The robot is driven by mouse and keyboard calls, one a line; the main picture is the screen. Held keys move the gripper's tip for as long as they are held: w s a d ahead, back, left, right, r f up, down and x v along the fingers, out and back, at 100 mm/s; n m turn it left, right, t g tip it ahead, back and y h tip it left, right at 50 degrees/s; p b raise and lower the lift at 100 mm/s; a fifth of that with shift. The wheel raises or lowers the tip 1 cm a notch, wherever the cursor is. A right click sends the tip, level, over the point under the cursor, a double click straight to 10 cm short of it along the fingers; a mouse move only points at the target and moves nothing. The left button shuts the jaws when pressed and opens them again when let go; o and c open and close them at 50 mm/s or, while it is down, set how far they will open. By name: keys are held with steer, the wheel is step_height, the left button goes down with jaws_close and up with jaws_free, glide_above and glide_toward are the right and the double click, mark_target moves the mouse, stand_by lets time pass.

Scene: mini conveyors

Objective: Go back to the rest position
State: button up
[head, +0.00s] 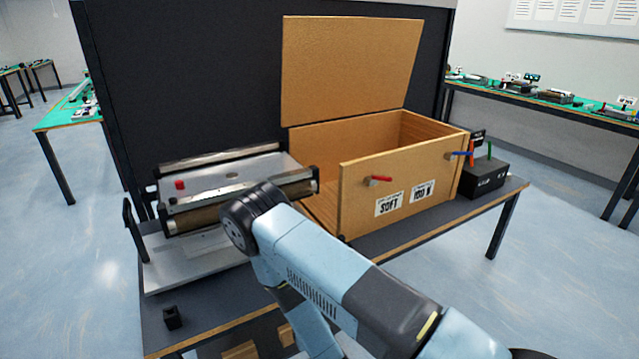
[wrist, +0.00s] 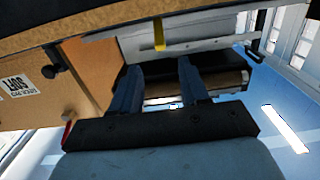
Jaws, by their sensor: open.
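My gripper (wrist: 158,82) shows in the wrist view with its two dark fingers apart and nothing between them. The fingers point toward the dark roller of the mini conveyor (wrist: 222,84); I cannot tell whether they touch it. In the head view my arm's bend hides the gripper. The mini conveyor (head: 218,177) stands on the left of the table, partly behind my arm, with a small red block or button (head: 180,185) on its left part.
A wooden box (head: 440,170) with a raised lid (head: 350,70) and labels reading "SOFT" and "100 N" stands right of the conveyor. A black unit (head: 485,180) is beside it. A small black block (head: 172,317) lies near the table's (head: 212,312) front left. A dark panel (head: 190,80) rises behind.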

steer(key=w+d+r+m+g+h, duration=0.15)
steer(key=w+r+m+h, duration=0.3)
steer(key=w+r, duration=0.95)
steer(key=d+r+m+g+h, duration=0.1)
steer(key=d+r, duration=0.4)
steer(key=r, duration=0.4)
steer(key=d+r+g+h, duration=0.1)
steer(key=d+r+g, duration=0.1)
steer(key=d+r, duration=0.5)
steer(key=s+d+r+g+h, duration=0.1)
steer(key=s+d+r, duration=0.45)
steer(key=r, duration=0.25)
steer(key=s+d+r+g, duration=0.1)
steer(key=s+d+r, duration=0.4)
steer(key=s+r, duration=0.3)
steer(key=s+d+r+g+h, duration=0.1)
steer(key=s+d+r, duration=0.2)
steer(key=s, duration=0.6)
steer(key=s+d+r+g+h, duration=0.1)
steer(key=s+d+r, duration=0.3)
steer(key=s, duration=0.6)
steer(key=shift+s+d+m+g, duration=0.2)
steer(key=shift+d+m+g, duration=0.25)
steer(key=shift+d, duration=0.05)
